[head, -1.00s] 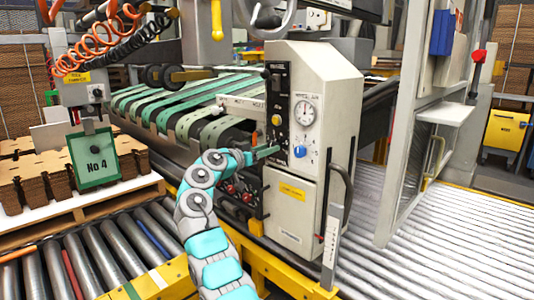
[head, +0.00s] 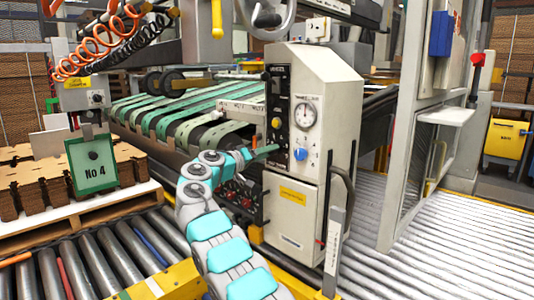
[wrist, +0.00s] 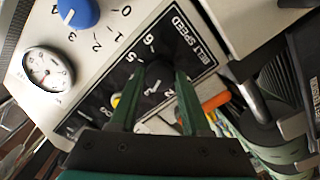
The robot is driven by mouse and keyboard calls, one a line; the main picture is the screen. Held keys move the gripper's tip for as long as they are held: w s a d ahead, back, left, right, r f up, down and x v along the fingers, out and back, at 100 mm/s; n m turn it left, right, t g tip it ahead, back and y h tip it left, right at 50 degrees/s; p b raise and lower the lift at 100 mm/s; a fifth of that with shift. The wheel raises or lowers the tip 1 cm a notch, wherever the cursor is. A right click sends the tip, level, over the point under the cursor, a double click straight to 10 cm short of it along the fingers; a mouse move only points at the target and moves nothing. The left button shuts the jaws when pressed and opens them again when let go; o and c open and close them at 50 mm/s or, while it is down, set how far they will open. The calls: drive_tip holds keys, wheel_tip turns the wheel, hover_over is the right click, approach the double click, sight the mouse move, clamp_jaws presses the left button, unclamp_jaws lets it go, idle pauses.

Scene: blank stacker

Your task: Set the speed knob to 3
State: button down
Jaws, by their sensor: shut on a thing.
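A black knob (wrist: 155,76) sits on the black panel marked "BELT SPEED" (wrist: 170,45) in the wrist view, with a white numbered scale around it. My gripper (wrist: 157,82) has a green finger on each side of the knob and is shut on it. A small pale mark shows on the knob, but I cannot tell which number it points to; the fingers cover part of the scale. In the head view my gripper (head: 265,150) reaches the front of the pale machine cabinet (head: 335,90), and the knob is hidden there.
A blue knob (wrist: 75,14) with its own scale and a round dial gauge (wrist: 47,70) sit beside the panel. A yellow button (head: 276,122) is just above my gripper. Green conveyor belts (head: 180,100) lie left of the cabinet, and a roller floor (head: 430,220) lies right.

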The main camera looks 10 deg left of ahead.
drive_tip(key=shift+f+n, duration=0.15)
drive_tip(key=shift+n, duration=0.15)
idle(0.4)
drive_tip(key=shift+c, duration=1.8)
unclamp_jaws()
drive_tip(key=b+v, duration=0.1)
drive_tip(key=v, duration=0.6)
drive_tip(key=shift+s+a, duration=0.3)
